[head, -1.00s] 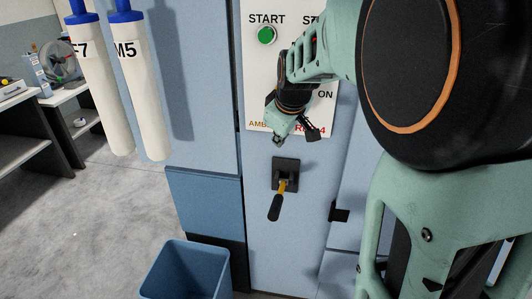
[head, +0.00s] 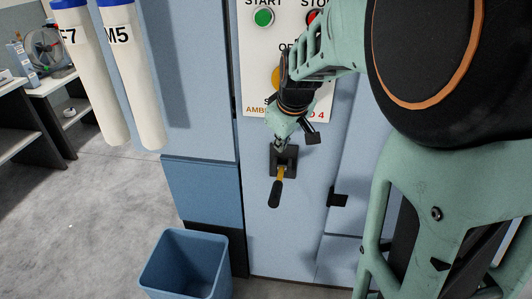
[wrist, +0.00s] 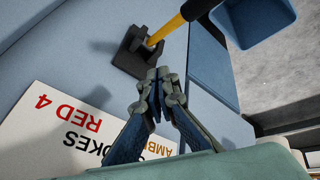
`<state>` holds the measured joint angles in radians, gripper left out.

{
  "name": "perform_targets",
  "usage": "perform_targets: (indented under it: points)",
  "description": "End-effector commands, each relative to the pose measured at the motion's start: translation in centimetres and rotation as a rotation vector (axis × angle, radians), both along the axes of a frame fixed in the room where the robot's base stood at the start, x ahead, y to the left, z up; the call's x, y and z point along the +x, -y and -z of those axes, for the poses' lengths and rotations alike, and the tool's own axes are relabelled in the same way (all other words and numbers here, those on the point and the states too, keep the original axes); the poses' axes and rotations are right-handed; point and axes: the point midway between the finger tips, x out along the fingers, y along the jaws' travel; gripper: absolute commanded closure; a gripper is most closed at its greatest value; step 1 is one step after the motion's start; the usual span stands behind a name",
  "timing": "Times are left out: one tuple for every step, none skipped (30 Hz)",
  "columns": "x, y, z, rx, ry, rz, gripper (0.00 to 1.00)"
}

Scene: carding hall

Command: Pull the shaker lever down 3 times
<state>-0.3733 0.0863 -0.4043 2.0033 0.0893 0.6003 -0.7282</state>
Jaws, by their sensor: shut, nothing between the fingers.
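The shaker lever (head: 276,188) has a black grip on a yellow shaft and comes out of a black square mount on the blue machine front. It points downward and outward in the head view. In the wrist view its yellow shaft (wrist: 168,32) rises from the black mount (wrist: 137,53) near the top. My gripper (head: 280,148) is just above the mount in the head view, apart from the grip. In the wrist view my gripper (wrist: 158,76) has its fingertips together with nothing between them, close to the mount's edge. Whether they touch the mount I cannot tell.
A white panel (head: 256,60) with a green START button (head: 264,17) and a red button (head: 314,18) is above the lever. A black latch (head: 338,200) is at right. A blue bin (head: 168,258) stands on the floor below left. Two white tubes (head: 92,85) hang at left.

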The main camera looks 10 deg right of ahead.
Motion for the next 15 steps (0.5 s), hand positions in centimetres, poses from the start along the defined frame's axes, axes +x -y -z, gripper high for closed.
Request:
perform_targets:
  points:
    - [-0.3,-0.2,1.2,0.0,-0.001,-0.001,1.0]
    - [-0.4,-0.2,1.6,0.001,0.0,-0.002,1.0]
    - [-0.6,-0.3,2.2,0.001,-0.001,-0.002,1.0]
    - [-0.8,-0.3,2.6,0.001,-0.001,-0.002,1.0]
    - [-0.9,-0.4,2.9,0.001,0.0,-0.001,1.0]
    - [-1.1,-0.4,3.4,0.001,0.0,-0.001,1.0]
    - [-1.2,-0.4,3.8,0.001,-0.001,0.0,1.0]
    - [-1.4,-0.5,4.2,0.001,-0.001,-0.002,1.0]
    - [-1.5,-0.5,4.7,0.001,0.0,-0.001,1.0]
    - [-1.6,-0.5,5.0,0.0,0.001,-0.001,1.0]
    - [-1.7,-0.6,5.2,0.0,0.001,-0.001,1.0]
    - [-1.8,-0.6,5.5,0.0,0.001,-0.001,1.0]
    - [-1.8,-0.6,5.7,0.0,0.001,-0.001,1.0]
    - [-1.9,-0.6,5.8,-0.001,0.001,-0.001,1.0]
    - [-2.0,-0.7,6.0,-0.001,0.001,-0.001,1.0]
